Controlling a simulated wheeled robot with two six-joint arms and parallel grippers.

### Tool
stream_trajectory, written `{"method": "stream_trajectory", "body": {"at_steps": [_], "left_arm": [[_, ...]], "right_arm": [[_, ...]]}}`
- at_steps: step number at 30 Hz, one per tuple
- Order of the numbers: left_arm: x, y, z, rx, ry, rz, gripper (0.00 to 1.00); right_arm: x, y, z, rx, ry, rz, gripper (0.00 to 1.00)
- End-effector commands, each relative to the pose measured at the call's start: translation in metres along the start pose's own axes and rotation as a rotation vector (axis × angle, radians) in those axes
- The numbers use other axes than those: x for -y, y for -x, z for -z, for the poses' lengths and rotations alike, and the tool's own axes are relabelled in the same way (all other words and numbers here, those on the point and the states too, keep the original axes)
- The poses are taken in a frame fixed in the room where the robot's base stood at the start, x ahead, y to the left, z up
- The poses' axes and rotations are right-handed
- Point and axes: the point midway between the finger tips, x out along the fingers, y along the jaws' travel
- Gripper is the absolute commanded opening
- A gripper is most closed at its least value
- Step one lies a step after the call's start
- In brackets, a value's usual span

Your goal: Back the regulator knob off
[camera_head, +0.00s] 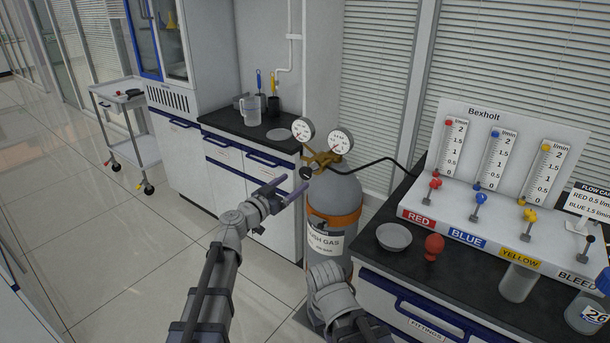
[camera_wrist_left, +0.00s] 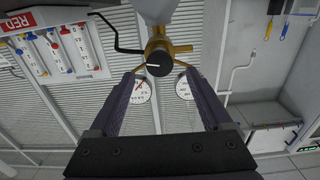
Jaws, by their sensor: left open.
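The regulator (camera_head: 320,158) is brass, with two round gauges, on top of the grey gas cylinder (camera_head: 338,192). Its black knob (camera_head: 306,172) faces my left gripper (camera_head: 291,186). In the left wrist view the round dark knob (camera_wrist_left: 158,64), with a white line on its face, shows just beyond and between the fingertips of my left gripper (camera_wrist_left: 160,76). That gripper is open and empty, its fingers pointing at the knob with no contact visible. My right arm shows at the bottom of the head view, but its fingers do not show.
Right of the cylinder, a black-topped bench (camera_head: 462,290) holds a flowmeter panel (camera_head: 500,135), a metal dish (camera_head: 394,237) and a red knob-like object (camera_head: 434,247). A black hose (camera_head: 377,163) runs from the regulator to the panel. Open floor lies left.

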Motion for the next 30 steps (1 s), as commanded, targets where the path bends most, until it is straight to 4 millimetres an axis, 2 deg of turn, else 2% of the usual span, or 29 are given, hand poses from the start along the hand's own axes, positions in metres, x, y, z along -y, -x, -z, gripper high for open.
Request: {"method": "stream_trajectory", "body": {"at_steps": [12,16,22,23,30], "left_arm": [[0.001,-0.062,0.0,0.001,0.001,-0.002,0.83],[0.0,-0.069,0.0,0.001,0.001,-0.002,0.83],[-0.001,-0.068,0.0,0.002,0.001,-0.001,0.83],[-0.001,-0.068,0.0,0.002,0.001,-0.001,0.82],[-0.001,-0.068,0.0,0.002,0.001,-0.001,0.55]], "right_arm": [[0.0,0.0,0.0,0.0,0.0,0.0,0.0],[0.0,0.0,0.0,0.0,0.0,0.0,0.0],[0.0,0.0,0.0,0.0,0.0,0.0,0.0],[0.0,0.0,0.0,0.0,0.0,0.0,0.0],[0.0,0.0,0.0,0.0,0.0,0.0,0.0]]}}
